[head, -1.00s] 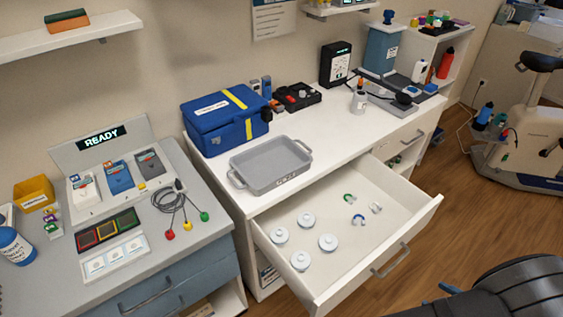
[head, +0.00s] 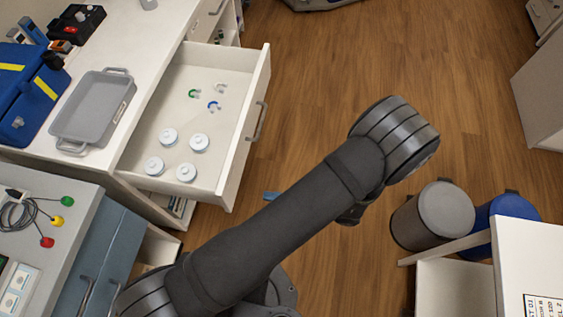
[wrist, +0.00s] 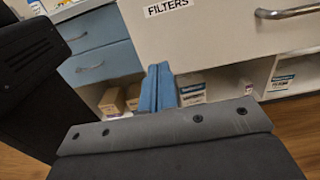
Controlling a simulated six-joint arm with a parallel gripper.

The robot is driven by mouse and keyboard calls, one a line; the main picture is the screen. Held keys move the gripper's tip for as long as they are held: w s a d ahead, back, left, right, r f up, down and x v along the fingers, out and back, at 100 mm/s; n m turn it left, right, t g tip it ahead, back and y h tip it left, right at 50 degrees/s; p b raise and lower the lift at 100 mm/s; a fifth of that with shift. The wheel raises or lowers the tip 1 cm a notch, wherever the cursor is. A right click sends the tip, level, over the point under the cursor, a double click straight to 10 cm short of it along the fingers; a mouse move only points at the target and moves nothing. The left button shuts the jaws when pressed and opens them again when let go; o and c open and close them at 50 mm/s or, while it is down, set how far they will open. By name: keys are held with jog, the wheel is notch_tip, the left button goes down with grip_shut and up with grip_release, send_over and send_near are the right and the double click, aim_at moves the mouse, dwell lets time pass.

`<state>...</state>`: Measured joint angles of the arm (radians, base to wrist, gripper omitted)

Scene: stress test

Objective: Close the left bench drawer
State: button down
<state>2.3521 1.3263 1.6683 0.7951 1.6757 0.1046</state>
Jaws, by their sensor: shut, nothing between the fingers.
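The white bench drawer (head: 245,139) is pulled far out from under the white worktop in the head view. It holds several pale round discs (head: 185,172) and a few small clips (head: 213,106). Its front, labelled FILTERS (wrist: 220,38), fills the upper part of the wrist view, with a metal handle (wrist: 290,12) at the right. My gripper (wrist: 158,72) has blue fingers pressed together and empty; they appear in front of the drawer's lower edge, and contact cannot be told. In the head view one blue tip (head: 271,196) shows beside my arm, off the drawer's front corner.
Blue drawers (head: 108,262) stand at the lower left. A grey tray (head: 92,108) and blue case (head: 28,95) sit on the worktop. A grey-lidded bin (head: 433,215) and white unit (head: 530,262) stand right. Open wooden floor (head: 350,60) lies beyond the drawer.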

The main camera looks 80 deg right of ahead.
aim_at(184, 180)
jog(key=w, duration=0.9)
jog(key=w, duration=3)
jog(key=shift+w, duration=0.9)
jog(key=shift+w+d+r, duration=0.1)
jog(key=shift+r, duration=0.05)
jog(key=s, duration=1.4)
jog(key=shift+s, duration=0.35)
